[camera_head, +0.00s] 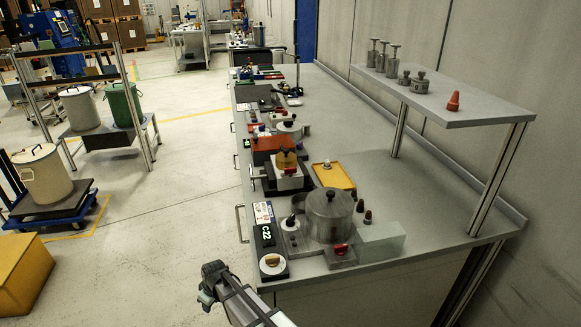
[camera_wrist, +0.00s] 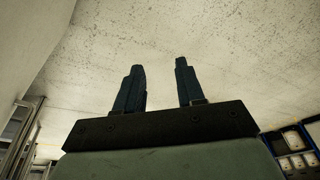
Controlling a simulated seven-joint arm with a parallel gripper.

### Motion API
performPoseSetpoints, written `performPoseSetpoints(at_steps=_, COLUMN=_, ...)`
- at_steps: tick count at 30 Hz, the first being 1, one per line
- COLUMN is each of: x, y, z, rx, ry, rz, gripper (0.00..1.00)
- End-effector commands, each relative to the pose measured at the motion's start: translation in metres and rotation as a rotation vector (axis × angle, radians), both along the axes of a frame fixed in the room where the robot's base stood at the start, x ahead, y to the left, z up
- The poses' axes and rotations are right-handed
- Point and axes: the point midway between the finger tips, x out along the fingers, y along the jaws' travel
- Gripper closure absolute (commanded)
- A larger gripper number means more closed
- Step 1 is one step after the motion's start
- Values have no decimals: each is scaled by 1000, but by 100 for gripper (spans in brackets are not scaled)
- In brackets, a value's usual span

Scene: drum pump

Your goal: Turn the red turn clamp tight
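A small red clamp knob (camera_head: 341,249) sits on a grey block at the front foot of a round grey metal drum (camera_head: 329,214), on the near end of the workbench. From this distance I cannot tell how tightly it is turned. My gripper (camera_wrist: 159,72) shows in the wrist view with its two dark blue fingers apart and nothing between them. It points up at a pale speckled ceiling, away from the bench. In the head view, part of my arm (camera_head: 240,298) shows at the bottom, left of the bench front; the fingers are not clear there.
A clear block (camera_head: 380,242) stands right of the knob. A black panel marked C22 (camera_head: 266,233) lies left of the drum. A yellow tray (camera_head: 333,176) lies behind. A raised shelf (camera_head: 490,107) carries a red cone (camera_head: 453,101). Bare benchtop (camera_head: 440,205) extends on the right.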

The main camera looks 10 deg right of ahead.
Motion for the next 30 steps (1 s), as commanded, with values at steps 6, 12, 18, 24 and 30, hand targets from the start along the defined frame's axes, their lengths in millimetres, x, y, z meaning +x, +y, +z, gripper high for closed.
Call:
performPoseSetpoints(at_steps=6, x=70, y=15, z=76, rx=-30, ry=-230, rz=195, gripper=62)
performPoseSetpoints(at_steps=12, x=126, y=23, z=154, rx=-94, ry=-436, rz=365, gripper=62)
performPoseSetpoints(at_steps=18, x=176, y=16, z=237, rx=-192, ry=-591, rz=512, gripper=62)
performPoseSetpoints(at_steps=24, x=220, y=-29, z=312, rx=-297, ry=-600, rz=602, gripper=62)
performPoseSetpoints(at_steps=30, x=246, y=-122, z=375, rx=-348, ry=-411, rz=632, gripper=62)
